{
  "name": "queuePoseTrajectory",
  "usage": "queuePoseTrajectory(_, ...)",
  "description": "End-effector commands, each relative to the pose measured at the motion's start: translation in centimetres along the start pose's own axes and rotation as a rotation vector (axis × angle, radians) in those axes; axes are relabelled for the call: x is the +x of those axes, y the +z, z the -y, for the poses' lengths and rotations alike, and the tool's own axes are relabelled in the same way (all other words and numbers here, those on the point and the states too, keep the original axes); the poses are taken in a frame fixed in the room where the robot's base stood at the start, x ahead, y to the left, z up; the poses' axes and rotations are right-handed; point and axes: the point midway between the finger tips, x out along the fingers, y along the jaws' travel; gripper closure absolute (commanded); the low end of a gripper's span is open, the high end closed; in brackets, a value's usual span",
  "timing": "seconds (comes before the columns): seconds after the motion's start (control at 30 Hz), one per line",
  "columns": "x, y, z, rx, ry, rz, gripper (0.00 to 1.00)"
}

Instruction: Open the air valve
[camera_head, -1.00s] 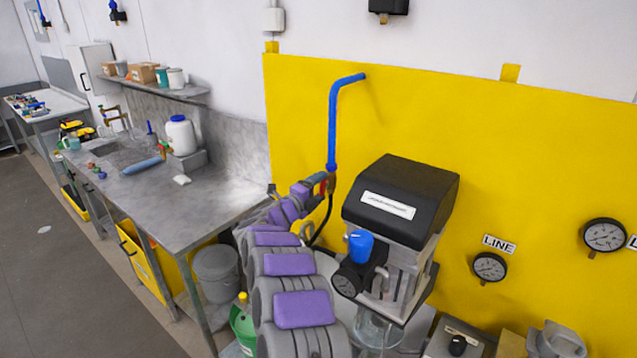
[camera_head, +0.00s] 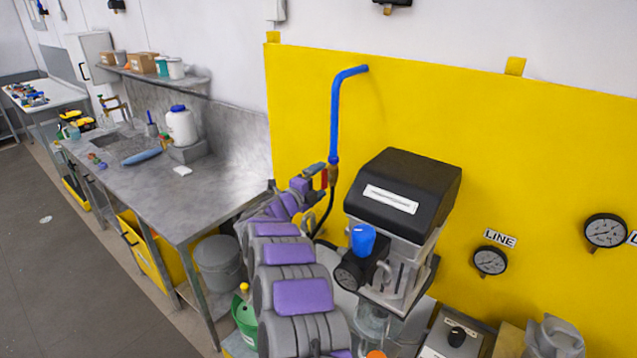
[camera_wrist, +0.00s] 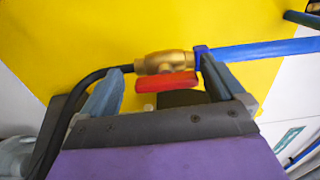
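The air valve has a brass body (camera_wrist: 168,62) and a red lever handle (camera_wrist: 166,82), which lies roughly parallel to the pipe. In the head view the red handle (camera_head: 323,178) and brass body (camera_head: 334,174) sit below the blue pipe (camera_head: 335,115). The blue pipe (camera_wrist: 265,49) also shows in the wrist view, joined to the valve's right end. A black hose (camera_wrist: 75,88) joins the other end. My gripper (camera_wrist: 161,84) is open, with one finger on each side of the red handle. I see no clear grip on it. In the head view my gripper (camera_head: 315,174) is partly hidden.
Gauges (camera_head: 490,261) hang on the yellow wall panel (camera_head: 540,150). A metal bench (camera_head: 165,205) is at left, with a grey bucket (camera_head: 217,262) beneath its edge.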

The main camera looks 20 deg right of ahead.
Motion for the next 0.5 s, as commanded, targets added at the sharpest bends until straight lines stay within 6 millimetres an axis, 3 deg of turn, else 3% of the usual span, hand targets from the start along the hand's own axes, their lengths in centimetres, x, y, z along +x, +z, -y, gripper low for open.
queuePoseTrajectory(0.33,-0.3,-0.2,0.1,0.003,0.0,-0.002,0.0)
queuePoseTrajectory(0.5,-2.3,-0.2,0.2,0.003,0.0,-0.002,0.0)
